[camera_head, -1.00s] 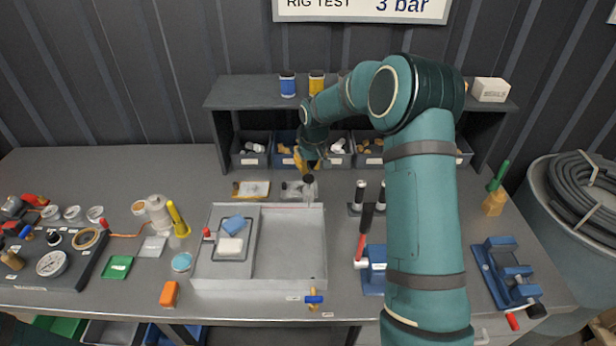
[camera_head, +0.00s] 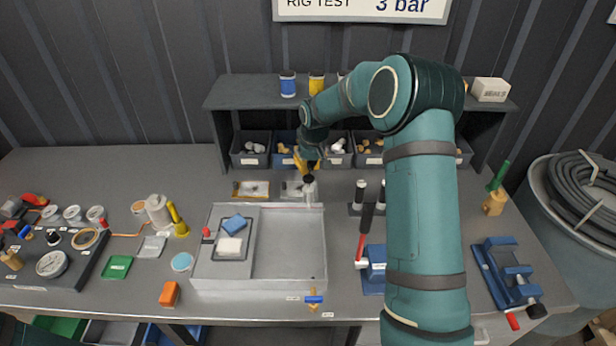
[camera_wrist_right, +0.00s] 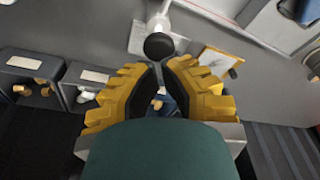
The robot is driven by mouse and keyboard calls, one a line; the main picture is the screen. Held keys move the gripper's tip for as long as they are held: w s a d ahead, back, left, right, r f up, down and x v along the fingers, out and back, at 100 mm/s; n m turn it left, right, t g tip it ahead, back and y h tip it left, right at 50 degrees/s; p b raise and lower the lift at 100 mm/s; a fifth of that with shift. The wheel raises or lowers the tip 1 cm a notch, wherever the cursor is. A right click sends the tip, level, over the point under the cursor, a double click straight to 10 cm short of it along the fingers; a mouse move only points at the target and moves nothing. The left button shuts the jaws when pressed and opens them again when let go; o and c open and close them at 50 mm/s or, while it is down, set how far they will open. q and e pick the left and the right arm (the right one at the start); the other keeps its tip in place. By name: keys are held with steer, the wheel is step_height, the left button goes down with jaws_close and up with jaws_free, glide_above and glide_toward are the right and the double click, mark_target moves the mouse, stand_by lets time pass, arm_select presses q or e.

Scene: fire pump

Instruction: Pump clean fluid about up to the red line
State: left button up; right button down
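My right gripper (camera_head: 307,167) has yellow fingers and points down over the back of the bench. A round black knob (camera_head: 309,179) on a pale stem is just below its fingertips, behind the grey tray. In the right wrist view, the knob (camera_wrist_right: 158,46) sits at or just beyond the fingertips (camera_wrist_right: 159,66). A narrow gap shows between the fingers; I cannot tell whether they touch or grip the knob. The grey tray (camera_head: 325,245) has a wide, open basin on its right. I cannot clearly make out a fluid level or the red line. My left gripper is out of view.
A blue sponge (camera_head: 234,224) and a white block (camera_head: 230,246) lie on the tray's left side. Black-handled tools (camera_head: 360,195) and a blue vise (camera_head: 508,270) stand to the right. Shelf bins (camera_head: 250,150) line the back. A gauge panel (camera_head: 50,263) is at left.

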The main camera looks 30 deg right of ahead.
mark_target(309, 178)
steer(key=shift+f+b, duration=1.7)
steer(key=shift+f, duration=1)
steer(key=shift+r, duration=0.1)
steer(key=shift+r+p, duration=1.4)
steer(key=shift+r, duration=0.9)
steer(key=shift+f, duration=0.2)
